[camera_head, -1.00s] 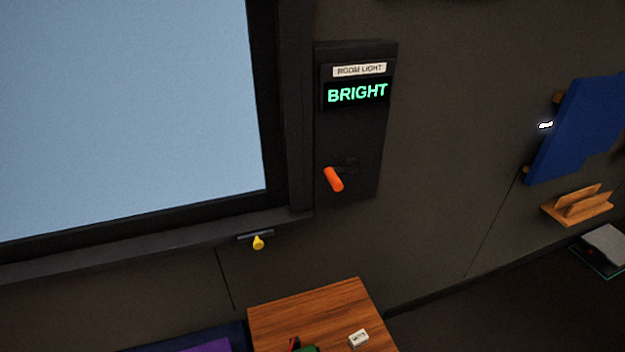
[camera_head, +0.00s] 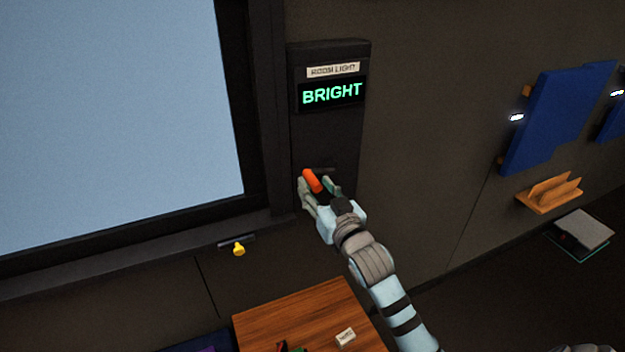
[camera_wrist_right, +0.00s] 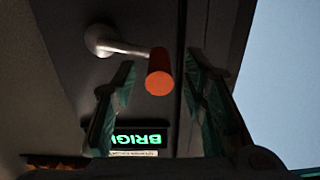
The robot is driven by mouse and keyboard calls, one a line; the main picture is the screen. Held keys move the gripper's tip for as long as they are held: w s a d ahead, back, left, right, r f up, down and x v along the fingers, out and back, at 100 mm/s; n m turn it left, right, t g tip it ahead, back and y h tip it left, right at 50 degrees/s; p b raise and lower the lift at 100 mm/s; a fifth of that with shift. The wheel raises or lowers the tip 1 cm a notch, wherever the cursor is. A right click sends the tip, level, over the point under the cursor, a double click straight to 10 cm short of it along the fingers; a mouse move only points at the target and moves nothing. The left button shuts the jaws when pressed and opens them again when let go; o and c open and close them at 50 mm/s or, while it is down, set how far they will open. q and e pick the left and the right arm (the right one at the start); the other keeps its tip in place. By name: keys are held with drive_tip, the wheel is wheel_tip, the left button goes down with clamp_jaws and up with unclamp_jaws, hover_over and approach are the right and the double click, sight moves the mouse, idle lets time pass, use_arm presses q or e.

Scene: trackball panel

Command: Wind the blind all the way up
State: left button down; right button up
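The orange crank handle (camera_head: 312,180) sticks out from the dark wall panel (camera_head: 342,135) beside the window. My right gripper (camera_head: 320,186) is at the handle, one finger on each side. In the right wrist view, the orange handle (camera_wrist_right: 159,72) on its pale crank arm (camera_wrist_right: 125,47) lies between my two open fingers (camera_wrist_right: 158,85), with gaps on both sides. The panel's display (camera_head: 332,93) reads BRIGHT under a ROOM LIGHT label. The window (camera_head: 110,110) shows plain light blue; no blind can be made out on it. My left gripper is not in view.
A yellow knob (camera_head: 238,249) sits below the window sill. A wooden table (camera_head: 290,312) with a small white box (camera_head: 346,338) stands below. Blue boards (camera_head: 555,115) and a wooden rack (camera_head: 550,193) are on the wall at right.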

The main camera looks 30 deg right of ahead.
drive_tip(key=shift+w+d, duration=0.15)
drive_tip(key=shift+w, duration=1.2)
drive_tip(key=shift+c, duration=0.6)
clamp_jaws()
